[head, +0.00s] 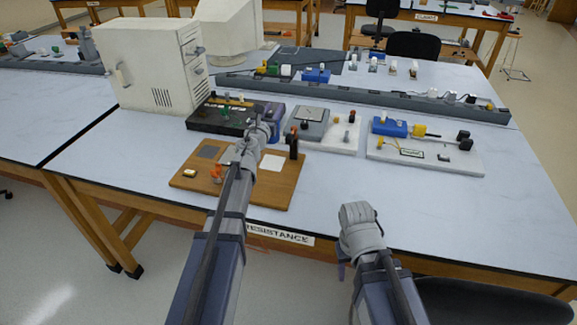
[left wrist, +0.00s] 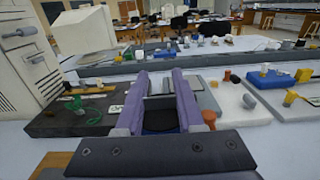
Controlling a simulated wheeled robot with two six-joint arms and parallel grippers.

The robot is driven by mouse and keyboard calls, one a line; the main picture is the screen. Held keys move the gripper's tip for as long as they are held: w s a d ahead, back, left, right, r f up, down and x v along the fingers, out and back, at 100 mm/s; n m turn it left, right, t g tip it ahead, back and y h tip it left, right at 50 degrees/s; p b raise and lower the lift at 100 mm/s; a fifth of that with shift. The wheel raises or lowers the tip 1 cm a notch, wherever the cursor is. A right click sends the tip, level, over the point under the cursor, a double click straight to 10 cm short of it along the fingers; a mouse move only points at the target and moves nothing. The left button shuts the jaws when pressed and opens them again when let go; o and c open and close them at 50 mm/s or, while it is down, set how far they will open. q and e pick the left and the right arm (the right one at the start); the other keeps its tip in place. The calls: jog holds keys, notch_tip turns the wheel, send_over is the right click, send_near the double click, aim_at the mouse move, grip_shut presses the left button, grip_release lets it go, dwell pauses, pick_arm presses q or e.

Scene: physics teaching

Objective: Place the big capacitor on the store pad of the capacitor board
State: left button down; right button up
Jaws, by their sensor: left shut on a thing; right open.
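The wooden board (head: 240,192), which I take to be the capacitor board, lies near the table's front edge. It carries a dark grey square pad (head: 208,151) and a white square pad (head: 272,163); I cannot tell which is the store pad. My left gripper (head: 272,122) reaches over the board's far side. In the left wrist view its purple fingers are shut on a dark round thing (left wrist: 160,119), likely the big capacitor, mostly hidden in the head view. My right gripper (head: 357,213) is open, off the table's front edge, its jaws hardly visible.
A dark board (head: 205,121) and pale boards with a grey block (head: 312,124) and a blue block (head: 389,127) stand behind. A black post (head: 292,147) with orange beside it is right of the left gripper. A white cabinet (head: 150,66) stands back left. The right front tabletop is clear.

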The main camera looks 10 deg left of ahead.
pick_arm(q)
jog(key=shift+d, duration=0.1)
jog(key=shift+f, duration=0.25)
notch_tip(320, 180, down, 10)
jog(key=b, duration=1)
jog(key=shift+r, duration=0.2)
jog(key=shift+f, duration=0.1)
jog(key=c, duration=0.5)
grip_release()
